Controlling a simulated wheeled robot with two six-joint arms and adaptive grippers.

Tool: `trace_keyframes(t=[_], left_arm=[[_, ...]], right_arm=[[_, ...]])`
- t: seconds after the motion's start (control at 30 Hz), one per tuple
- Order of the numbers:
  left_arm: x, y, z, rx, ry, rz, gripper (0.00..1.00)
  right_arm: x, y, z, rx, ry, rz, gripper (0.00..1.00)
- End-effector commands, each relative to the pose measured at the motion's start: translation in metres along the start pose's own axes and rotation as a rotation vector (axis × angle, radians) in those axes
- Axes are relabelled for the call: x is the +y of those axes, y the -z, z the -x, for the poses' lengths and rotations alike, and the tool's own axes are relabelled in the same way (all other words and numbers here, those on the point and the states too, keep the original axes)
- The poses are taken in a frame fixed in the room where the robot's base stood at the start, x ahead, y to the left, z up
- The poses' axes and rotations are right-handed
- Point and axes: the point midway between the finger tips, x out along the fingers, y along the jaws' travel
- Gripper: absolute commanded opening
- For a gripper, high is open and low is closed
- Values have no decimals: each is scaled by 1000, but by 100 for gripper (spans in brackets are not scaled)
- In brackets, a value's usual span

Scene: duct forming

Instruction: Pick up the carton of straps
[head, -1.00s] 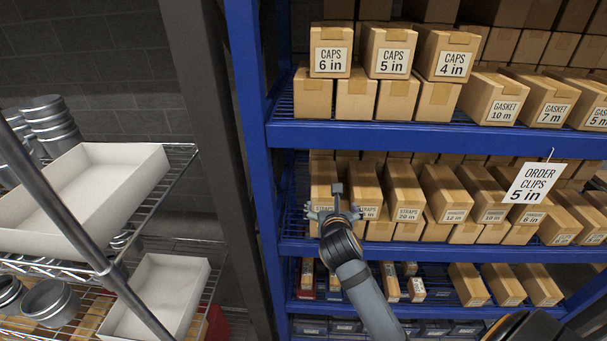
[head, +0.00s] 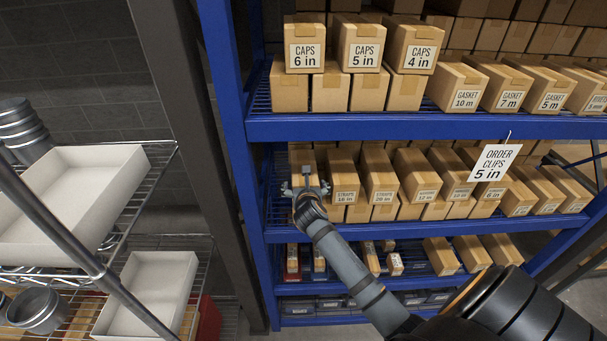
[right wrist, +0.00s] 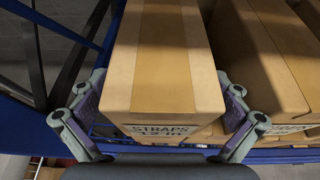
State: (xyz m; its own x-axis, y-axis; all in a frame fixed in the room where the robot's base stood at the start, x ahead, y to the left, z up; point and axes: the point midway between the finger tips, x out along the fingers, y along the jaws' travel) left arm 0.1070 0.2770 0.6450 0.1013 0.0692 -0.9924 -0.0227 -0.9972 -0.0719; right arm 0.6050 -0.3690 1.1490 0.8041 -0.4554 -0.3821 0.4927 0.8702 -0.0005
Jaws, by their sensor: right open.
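The carton of straps (head: 300,157) is a long brown cardboard box at the left end of the middle blue shelf. My right gripper (head: 306,188) is in front of it and hides its label end in the head view. In the right wrist view, the carton (right wrist: 165,65) stands between the spread fingers of the open right gripper (right wrist: 162,88). One finger is on each side of it; I cannot tell whether they touch. Its front label reads STRAPS, with the lower line partly hidden. My left gripper is not in view.
Another carton (right wrist: 256,60) stands close on the right. The blue shelf upright (head: 225,150) is close on the left. Caps cartons (head: 358,45) sit on the shelf above. An order sign (head: 494,162) hangs at the right. Wire racks with white trays (head: 75,190) stand at the left.

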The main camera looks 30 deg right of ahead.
Motion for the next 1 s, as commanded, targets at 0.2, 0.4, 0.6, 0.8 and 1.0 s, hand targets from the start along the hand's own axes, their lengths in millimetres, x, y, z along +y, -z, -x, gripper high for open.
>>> trace_keyframes(t=[0.2,0.4,0.6,0.8,1.0], left_arm=[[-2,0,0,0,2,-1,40],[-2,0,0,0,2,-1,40],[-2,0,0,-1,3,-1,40],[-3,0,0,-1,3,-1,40],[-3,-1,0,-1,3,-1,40]], right_arm=[[0,1,-3,-1,-1,0,100],[0,1,-2,0,0,0,77],[0,1,-2,0,0,0,50],[0,0,-2,-2,-1,0,32],[0,-1,-2,-2,-1,0,32]])
